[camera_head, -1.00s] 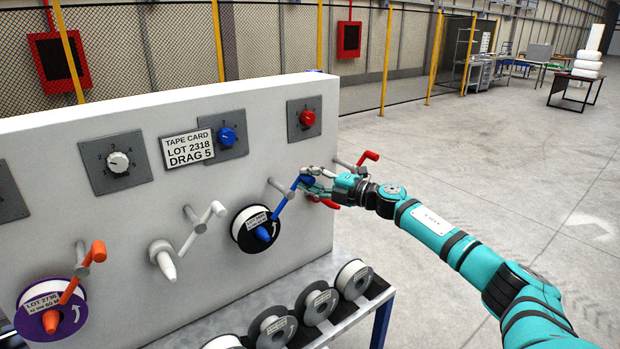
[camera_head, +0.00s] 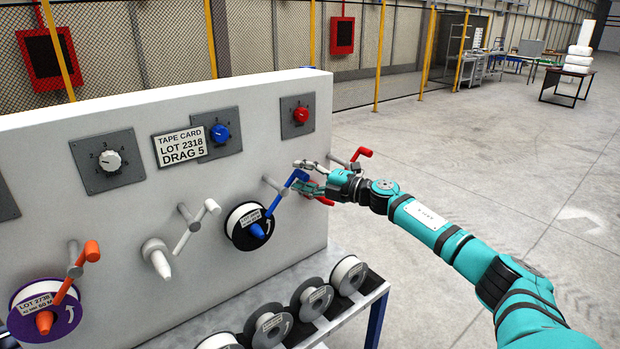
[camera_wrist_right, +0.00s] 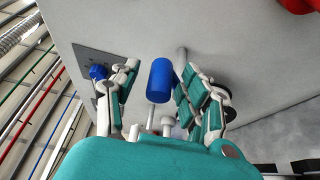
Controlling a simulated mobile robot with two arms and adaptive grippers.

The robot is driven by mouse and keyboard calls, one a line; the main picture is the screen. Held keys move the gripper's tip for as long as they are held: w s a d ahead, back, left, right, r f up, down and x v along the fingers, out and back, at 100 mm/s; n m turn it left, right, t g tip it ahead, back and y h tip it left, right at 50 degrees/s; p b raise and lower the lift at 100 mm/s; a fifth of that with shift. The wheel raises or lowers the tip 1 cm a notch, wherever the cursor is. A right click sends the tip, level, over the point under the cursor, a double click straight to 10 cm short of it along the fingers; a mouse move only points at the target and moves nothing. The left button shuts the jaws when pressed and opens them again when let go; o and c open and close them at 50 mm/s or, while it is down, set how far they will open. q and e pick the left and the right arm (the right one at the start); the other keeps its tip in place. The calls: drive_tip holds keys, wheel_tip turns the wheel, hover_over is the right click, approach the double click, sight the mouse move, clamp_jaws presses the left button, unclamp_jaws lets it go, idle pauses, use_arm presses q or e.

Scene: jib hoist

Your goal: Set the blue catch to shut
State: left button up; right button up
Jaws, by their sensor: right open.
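The blue catch (camera_head: 286,187) is a blue lever on a grey post above the spool with the white label (camera_head: 246,226), on the pale panel. It slants from its upper right end down to the lower left. My right gripper (camera_head: 306,177) is at the lever's upper right end, with its fingers spread. In the right wrist view, the blue handle end (camera_wrist_right: 160,80) stands between the open fingers of the right gripper (camera_wrist_right: 157,88), with gaps on both sides. My left gripper is not in view.
A red catch (camera_head: 355,158) lies just right of my gripper, partly hidden. A white catch (camera_head: 197,224) and an orange catch (camera_head: 80,262) are to the left. The blue dial (camera_head: 220,133) and a tape card (camera_head: 181,148) are above. Several grey spools (camera_head: 312,300) sit below.

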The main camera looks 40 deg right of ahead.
drive_tip(key=v, duration=1.2)
idle(0.5)
drive_tip(key=s+d+f+m+g+h+b, duration=0.1)
drive_tip(key=s+d+f+m+h, duration=0.2)
drive_tip(key=f, duration=1)
drive_tip(key=s+d+f+m+g+h+b, duration=0.1)
drive_tip(key=s+f+m+h, duration=0.35)
drive_tip(key=f, duration=0.85)
drive_tip(key=s+d+f+m+g+h+b, duration=0.15)
drive_tip(key=f+m, duration=0.45)
drive_tip(key=f, duration=0.8)
drive_tip(key=s+a+f+m+g, duration=0.2)
drive_tip(key=s+a+f, duration=0.2)
drive_tip(key=s+f, duration=0.45)
drive_tip(key=s+a+f+m+g, duration=0.25)
drive_tip(key=s+f, duration=0.25)
drive_tip(key=f, duration=0.6)
drive_tip(key=s+a+f+m+g, duration=0.1)
drive_tip(key=s+a+f+g, duration=0.1)
drive_tip(key=s+a+f, duration=0.3)
drive_tip(key=s+a+f+g+y+b, duration=0.1)
drive_tip(key=s+a+f+g, duration=0.2)
drive_tip(key=s+a, duration=0.9)
drive_tip(key=s+a+f+m+g+b, duration=0.1)
drive_tip(key=s+a+f+g, duration=0.1)
drive_tip(key=s+a+f, duration=0.6)
drive_tip(key=shift+s+a+f+m+y, duration=0.2)
drive_tip(key=shift+s+f+m+y, duration=0.15)
drive_tip(key=shift+s, duration=0.7)
